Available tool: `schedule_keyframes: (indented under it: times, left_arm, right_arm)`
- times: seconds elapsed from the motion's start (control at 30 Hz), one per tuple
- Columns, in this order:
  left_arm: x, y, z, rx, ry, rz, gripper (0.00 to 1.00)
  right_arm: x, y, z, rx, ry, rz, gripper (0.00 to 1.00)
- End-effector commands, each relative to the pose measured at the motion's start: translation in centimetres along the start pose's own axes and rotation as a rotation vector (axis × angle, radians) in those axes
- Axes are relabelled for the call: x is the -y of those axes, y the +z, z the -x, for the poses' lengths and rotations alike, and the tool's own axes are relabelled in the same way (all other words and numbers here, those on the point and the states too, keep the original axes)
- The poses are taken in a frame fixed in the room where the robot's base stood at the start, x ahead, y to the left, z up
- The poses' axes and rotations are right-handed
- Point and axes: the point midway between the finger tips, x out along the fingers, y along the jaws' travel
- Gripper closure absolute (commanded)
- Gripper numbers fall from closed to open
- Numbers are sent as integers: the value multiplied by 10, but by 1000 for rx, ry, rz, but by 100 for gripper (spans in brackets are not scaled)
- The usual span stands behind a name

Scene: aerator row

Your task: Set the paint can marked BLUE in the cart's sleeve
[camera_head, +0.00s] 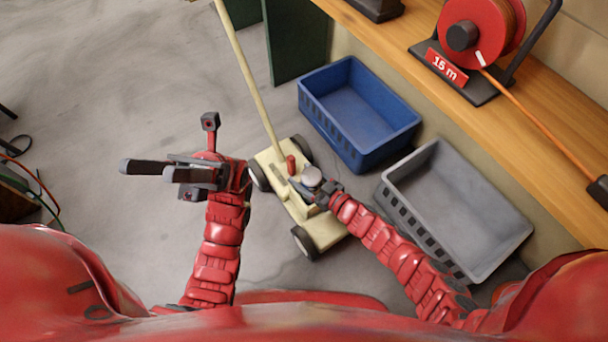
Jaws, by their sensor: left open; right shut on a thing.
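The cream cart (325,232) stands on the floor in the middle, with dark wheels and a long handle rising up and left. My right gripper (309,189) is over the cart, shut on a can with a rounded silver-grey top (312,176). No marking shows on the can from here, and its lower part is hidden. The cart's sleeve is not clearly visible, so I cannot tell whether the can is in it or above it. A small red upright piece (291,165) shows on the cart beside the can. My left gripper (146,170) is open and empty, left of the cart.
A blue crate (318,122) and a grey crate (425,235) stand right of the cart, both empty. A wooden bench (400,42) along the right holds a red cable reel (490,25). Cables lie at the far left. Floor left of the cart is clear.

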Motion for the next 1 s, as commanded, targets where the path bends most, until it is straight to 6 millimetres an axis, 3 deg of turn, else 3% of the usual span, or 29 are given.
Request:
schedule_keyframes:
  times: [0.5, 1.0]
  left_arm:
    - [15, -22, -30, -200, -104, 22, 50]
    - [27, -40, -45, -332, -177, 43, 50]
  right_arm:
    - [0, 12, -2, -2, -1, 1, 100]
    - [0, 20, -4, -2, -1, 1, 100]
